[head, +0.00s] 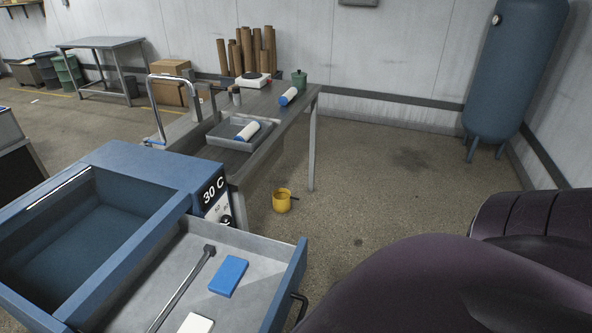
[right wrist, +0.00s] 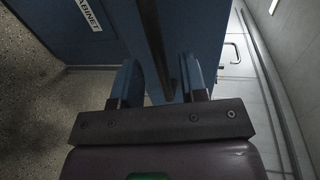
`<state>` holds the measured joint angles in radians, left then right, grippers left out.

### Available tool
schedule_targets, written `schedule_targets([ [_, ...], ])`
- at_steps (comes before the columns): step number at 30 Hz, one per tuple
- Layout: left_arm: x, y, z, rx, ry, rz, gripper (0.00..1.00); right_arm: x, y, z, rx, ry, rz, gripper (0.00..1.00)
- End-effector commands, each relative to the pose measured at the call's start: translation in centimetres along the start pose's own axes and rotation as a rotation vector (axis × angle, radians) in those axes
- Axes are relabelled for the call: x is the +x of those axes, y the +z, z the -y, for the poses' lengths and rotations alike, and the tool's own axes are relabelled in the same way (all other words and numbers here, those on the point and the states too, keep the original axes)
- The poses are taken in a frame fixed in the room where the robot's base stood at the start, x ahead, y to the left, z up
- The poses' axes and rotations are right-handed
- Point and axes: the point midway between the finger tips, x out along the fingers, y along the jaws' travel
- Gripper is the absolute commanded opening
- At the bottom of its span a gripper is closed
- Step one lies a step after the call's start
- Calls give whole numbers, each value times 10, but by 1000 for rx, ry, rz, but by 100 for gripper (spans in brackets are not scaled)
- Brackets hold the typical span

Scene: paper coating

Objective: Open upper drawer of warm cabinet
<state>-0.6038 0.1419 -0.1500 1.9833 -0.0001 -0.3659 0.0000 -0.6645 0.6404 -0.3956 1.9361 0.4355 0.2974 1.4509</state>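The blue warm cabinet (head: 150,168) stands at the lower left of the head view, with a "30 C" display on it. A drawer (head: 285,262) with a light grey inside stands open from it, holding a blue block (head: 229,276), a white block (head: 196,323) and a metal rod (head: 184,285). The dark drawer handle (head: 299,306) is on its outer face. In the right wrist view my right gripper (right wrist: 161,82) has its fingers apart beside blue cabinet panels, with a dark bar (right wrist: 152,40) between them; contact is unclear. My left gripper is not in view.
A worktable (head: 262,116) with a grey tray (head: 225,137) and rollers stands behind the cabinet. A yellow cup (head: 282,201) sits on the floor. A blue tank (head: 515,65) stands at the back right. The floor between table and tank is clear.

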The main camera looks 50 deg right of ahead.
Motion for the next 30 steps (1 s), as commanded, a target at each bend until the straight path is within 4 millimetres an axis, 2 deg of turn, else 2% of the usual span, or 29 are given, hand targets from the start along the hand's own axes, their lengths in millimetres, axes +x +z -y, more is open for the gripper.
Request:
schedule_targets([
  [1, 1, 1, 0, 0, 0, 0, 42, -11, 0, -2, -1, 5, 1, 40],
  [6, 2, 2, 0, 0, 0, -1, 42, -42, 0, -1, -1, 4, 0, 40],
  [12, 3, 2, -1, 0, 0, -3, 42, -68, 0, -1, -2, 2, 0, 40],
  [18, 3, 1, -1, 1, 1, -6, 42, -77, 0, 0, -1, 0, 0, 40],
  [30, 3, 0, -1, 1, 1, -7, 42, -77, 0, 0, -1, 0, 0, 40],
])
